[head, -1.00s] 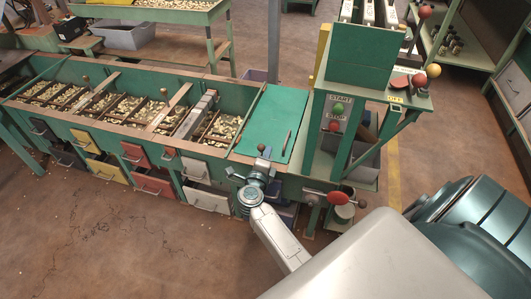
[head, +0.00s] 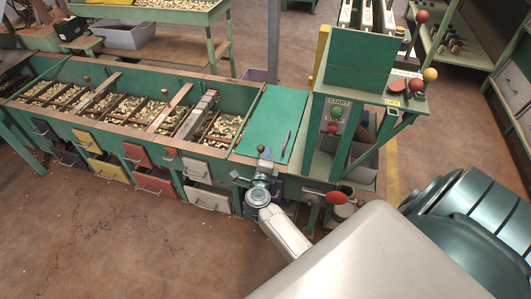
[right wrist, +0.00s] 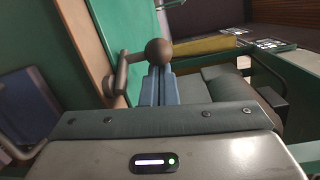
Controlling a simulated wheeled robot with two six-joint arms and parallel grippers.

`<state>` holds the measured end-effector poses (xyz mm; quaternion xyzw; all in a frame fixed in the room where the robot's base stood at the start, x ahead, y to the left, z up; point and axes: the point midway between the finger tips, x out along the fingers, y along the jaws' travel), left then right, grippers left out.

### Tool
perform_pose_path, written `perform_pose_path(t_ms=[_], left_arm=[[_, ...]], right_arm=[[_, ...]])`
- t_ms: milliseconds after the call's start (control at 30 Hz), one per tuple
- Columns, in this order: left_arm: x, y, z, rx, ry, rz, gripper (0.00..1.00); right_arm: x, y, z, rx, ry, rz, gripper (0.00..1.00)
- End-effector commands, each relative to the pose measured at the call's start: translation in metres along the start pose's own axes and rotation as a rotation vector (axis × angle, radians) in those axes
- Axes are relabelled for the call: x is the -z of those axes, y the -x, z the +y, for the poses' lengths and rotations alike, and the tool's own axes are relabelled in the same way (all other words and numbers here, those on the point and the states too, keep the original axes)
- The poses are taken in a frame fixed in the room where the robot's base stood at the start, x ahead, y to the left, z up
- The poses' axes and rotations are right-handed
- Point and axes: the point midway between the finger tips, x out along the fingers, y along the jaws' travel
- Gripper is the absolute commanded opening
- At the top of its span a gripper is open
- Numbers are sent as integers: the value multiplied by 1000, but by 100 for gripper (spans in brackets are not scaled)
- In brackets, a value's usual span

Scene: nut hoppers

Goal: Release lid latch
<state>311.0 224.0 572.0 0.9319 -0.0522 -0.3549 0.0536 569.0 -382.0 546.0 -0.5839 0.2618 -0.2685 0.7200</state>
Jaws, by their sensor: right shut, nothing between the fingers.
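The green lid (head: 270,118) lies closed over the right end of the long hopper bench, with a dark bar handle on it. A latch with a brown ball knob (head: 260,148) sits at the lid's front edge. In the right wrist view the knob (right wrist: 159,51) is on a metal arm that reaches left to a pivot post (right wrist: 109,85). My right gripper (head: 265,161) is shut and empty, its tips at the knob. In the right wrist view its blue-grey fingers (right wrist: 157,84) lie together just below the knob. I cannot tell whether they touch it. My left gripper is out of view.
Right of the lid stands a green control post with START and STOP buttons (head: 334,119). A red-knobbed handle (head: 336,197) sticks out low beside my right arm. Nut-filled hopper bins (head: 110,105) and coloured drawers (head: 153,182) run left. The floor in front is clear.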

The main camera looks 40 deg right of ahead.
Motion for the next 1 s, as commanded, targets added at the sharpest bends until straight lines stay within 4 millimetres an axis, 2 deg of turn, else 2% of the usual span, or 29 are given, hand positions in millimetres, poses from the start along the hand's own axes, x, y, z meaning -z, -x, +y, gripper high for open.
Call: perform_pose_path(t_ms=[467, 633, 933, 1000], left_arm=[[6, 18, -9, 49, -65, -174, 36], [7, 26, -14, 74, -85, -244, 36], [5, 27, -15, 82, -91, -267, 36], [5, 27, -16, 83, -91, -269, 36]], right_arm=[[8, -4, -5, -29, 15, -161, 0], [8, -5, -4, -54, 25, -295, 0], [4, -8, -1, -101, 44, -545, 0], [2, -7, -1, -101, 35, -539, 0]])
